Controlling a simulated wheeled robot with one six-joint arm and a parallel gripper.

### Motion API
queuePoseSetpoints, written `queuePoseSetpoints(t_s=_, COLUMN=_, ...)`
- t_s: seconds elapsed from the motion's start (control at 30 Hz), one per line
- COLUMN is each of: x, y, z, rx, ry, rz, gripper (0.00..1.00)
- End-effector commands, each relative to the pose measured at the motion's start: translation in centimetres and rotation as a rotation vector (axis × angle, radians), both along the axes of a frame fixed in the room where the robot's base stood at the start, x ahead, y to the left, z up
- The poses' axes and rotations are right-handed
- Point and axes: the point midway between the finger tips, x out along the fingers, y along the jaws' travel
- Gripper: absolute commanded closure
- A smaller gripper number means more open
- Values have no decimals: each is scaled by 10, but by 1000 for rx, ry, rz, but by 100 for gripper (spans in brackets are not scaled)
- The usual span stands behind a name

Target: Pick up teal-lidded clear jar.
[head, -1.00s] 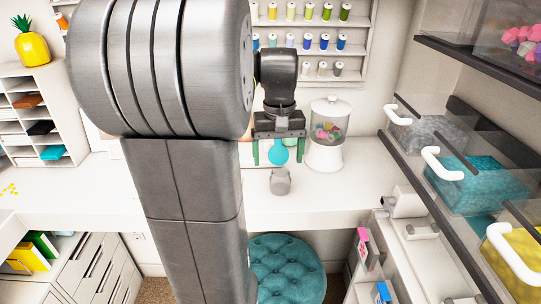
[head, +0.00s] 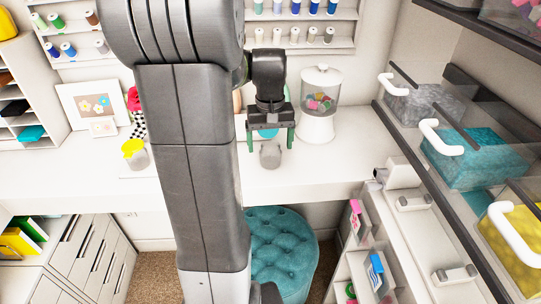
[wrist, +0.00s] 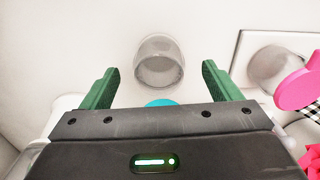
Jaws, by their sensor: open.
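The teal-lidded clear jar (head: 270,157) stands on the white counter in the head view. Its teal lid (head: 267,133) shows just above the body, partly covered by my gripper (head: 270,150). In the wrist view the greyish clear jar body (wrist: 160,62) lies ahead between the fingers, and a sliver of teal lid (wrist: 160,102) shows at the edge of my gripper's housing. My gripper (wrist: 159,70) is open, with one green finger on either side of the jar. Nothing is held, and a gap shows on each side in the wrist view.
A white-based candy dispenser (head: 319,100) stands just right of my gripper. A yellow-lidded jar (head: 135,155) and a framed flower picture (head: 95,108) are to the left. A teal tufted stool (head: 285,255) is below the counter. Glass-fronted drawers line the right.

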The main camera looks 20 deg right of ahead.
Motion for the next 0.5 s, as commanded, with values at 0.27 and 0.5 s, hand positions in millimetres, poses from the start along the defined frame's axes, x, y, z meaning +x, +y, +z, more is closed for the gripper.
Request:
queuePoseSetpoints(t_s=0.27, x=3, y=-2, z=-36, rx=2, ry=4, rz=0, gripper=16)
queuePoseSetpoints(t_s=0.5, x=3, y=-2, z=-38, rx=0, ry=0, rz=0, gripper=16)
